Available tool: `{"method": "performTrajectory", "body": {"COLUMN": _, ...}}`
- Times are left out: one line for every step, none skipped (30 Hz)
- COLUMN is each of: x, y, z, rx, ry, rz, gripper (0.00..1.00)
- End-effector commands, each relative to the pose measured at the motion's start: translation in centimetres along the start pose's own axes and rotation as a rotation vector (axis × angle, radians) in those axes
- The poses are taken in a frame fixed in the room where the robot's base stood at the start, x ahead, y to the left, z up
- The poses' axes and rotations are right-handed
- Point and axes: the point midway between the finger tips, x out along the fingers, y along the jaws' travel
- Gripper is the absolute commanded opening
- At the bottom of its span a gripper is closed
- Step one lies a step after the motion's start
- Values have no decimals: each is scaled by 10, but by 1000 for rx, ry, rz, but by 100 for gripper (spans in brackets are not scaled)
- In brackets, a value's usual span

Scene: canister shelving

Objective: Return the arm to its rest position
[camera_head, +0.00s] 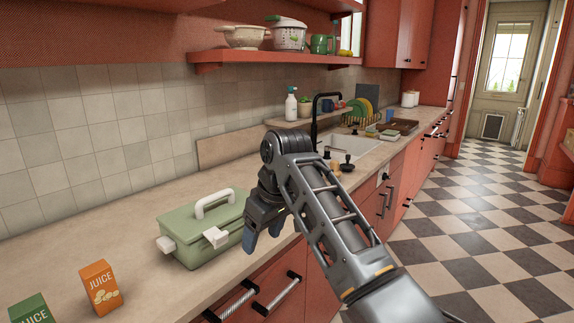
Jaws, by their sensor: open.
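My arm reaches in from the lower right of the head view, bent at a joint above the counter's front edge. My gripper (262,236) points down just right of a green lidded box with white handles (200,238). Its fingers are open, and I see nothing between them. The box stands closed on the counter; whether the gripper touches it I cannot tell.
An orange juice carton (100,288) and a green juice carton (30,310) stand on the counter (130,225) at the lower left. A sink (350,150) with a black faucet lies behind my arm. A red shelf (270,54) holds pots above. The checkered floor (470,240) at right is clear.

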Motion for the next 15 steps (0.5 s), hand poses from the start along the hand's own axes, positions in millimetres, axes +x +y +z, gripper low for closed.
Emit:
{"method": "performTrajectory", "body": {"x": 9, "y": -1, "z": 6, "rx": 8, "ry": 8, "rz": -2, "gripper": 68}}
{"method": "performTrajectory", "body": {"x": 14, "y": -2, "z": 8, "rx": 12, "ry": 14, "rz": -2, "gripper": 68}}
{"method": "performTrajectory", "body": {"x": 21, "y": -3, "z": 12, "rx": 18, "ry": 23, "rz": -2, "gripper": 68}}
{"method": "performTrajectory", "body": {"x": 27, "y": -4, "z": 15, "rx": 23, "ry": 31, "rz": -2, "gripper": 68}}
{"method": "performTrajectory", "body": {"x": 32, "y": -5, "z": 18, "rx": 29, "ry": 38, "rz": -2, "gripper": 68}}
{"method": "performTrajectory", "body": {"x": 40, "y": -6, "z": 23, "rx": 36, "ry": 50, "rz": -1, "gripper": 68}}
{"method": "performTrajectory", "body": {"x": 46, "y": -7, "z": 27, "rx": 42, "ry": 58, "rz": -1, "gripper": 68}}
{"method": "performTrajectory", "body": {"x": 52, "y": -8, "z": 31, "rx": 49, "ry": 69, "rz": -1, "gripper": 68}}
{"method": "performTrajectory", "body": {"x": 61, "y": -11, "z": 37, "rx": 59, "ry": 82, "rz": -2, "gripper": 68}}
{"method": "performTrajectory", "body": {"x": 68, "y": -12, "z": 42, "rx": 68, "ry": 94, "rz": -1, "gripper": 68}}
{"method": "performTrajectory", "body": {"x": 76, "y": -14, "z": 48, "rx": 77, "ry": 106, "rz": -1, "gripper": 68}}
{"method": "performTrajectory", "body": {"x": 87, "y": -17, "z": 57, "rx": 92, "ry": 123, "rz": 0, "gripper": 68}}
{"method": "performTrajectory", "body": {"x": 96, "y": -20, "z": 65, "rx": 104, "ry": 138, "rz": 2, "gripper": 68}}
{"method": "performTrajectory", "body": {"x": 105, "y": -23, "z": 73, "rx": 117, "ry": 154, "rz": 4, "gripper": 68}}
{"method": "performTrajectory", "body": {"x": 117, "y": -27, "z": 85, "rx": 136, "ry": 177, "rz": 6, "gripper": 68}}
